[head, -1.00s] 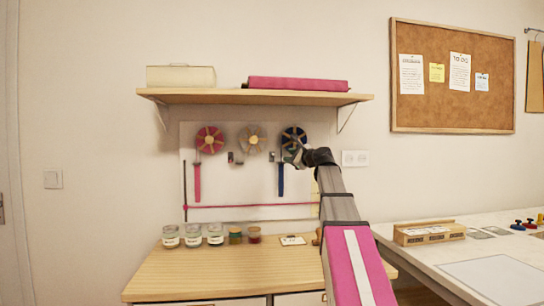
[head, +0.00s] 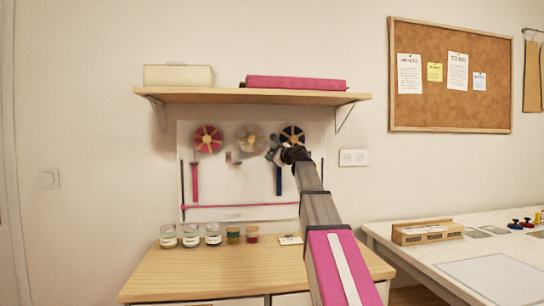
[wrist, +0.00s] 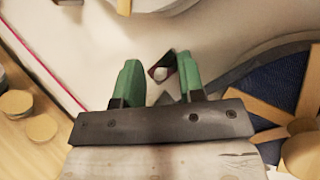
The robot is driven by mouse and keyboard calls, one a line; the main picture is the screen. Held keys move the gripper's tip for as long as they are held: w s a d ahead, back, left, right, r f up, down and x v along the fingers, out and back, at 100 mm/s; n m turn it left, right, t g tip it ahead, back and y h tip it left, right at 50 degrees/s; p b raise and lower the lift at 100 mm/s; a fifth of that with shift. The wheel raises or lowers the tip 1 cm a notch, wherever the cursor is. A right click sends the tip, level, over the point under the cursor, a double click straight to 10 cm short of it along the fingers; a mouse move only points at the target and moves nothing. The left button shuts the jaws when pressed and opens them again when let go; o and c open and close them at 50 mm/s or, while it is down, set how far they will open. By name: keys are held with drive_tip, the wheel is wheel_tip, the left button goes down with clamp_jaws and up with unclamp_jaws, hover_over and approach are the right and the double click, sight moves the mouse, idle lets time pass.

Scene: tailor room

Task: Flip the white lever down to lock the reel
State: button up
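Three reels hang on a white wall panel in the head view: a red one (head: 208,139), a beige one (head: 250,137) and a blue one (head: 292,135). My gripper (head: 272,153) is between the beige and blue reels, just below them. In the wrist view my gripper (wrist: 159,65) has its green fingers apart and empty. A small dark and red bracket with a white lever end (wrist: 160,73) shows in the gap between the fingers. I cannot tell whether they touch it. The blue reel (wrist: 268,90) is to the right of the fingers.
A shelf (head: 250,97) juts out above the reels. Several jars (head: 190,240) stand on the wooden counter (head: 200,275) below. A pink bar (head: 240,206) runs across the panel's lower part. A white table (head: 440,255) is at the right.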

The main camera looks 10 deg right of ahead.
clamp_jaws()
drive_tip(key=shift+f+n+t+y, duration=0.5)
drive_tip(key=shift+n+t+y, duration=0.35)
drive_tip(key=shift+n, duration=0.05)
drive_tip(key=shift+f+n+t+y, duration=0.45)
drive_tip(key=shift+n+t+y, duration=0.4)
drive_tip(key=shift+n, duration=0.05)
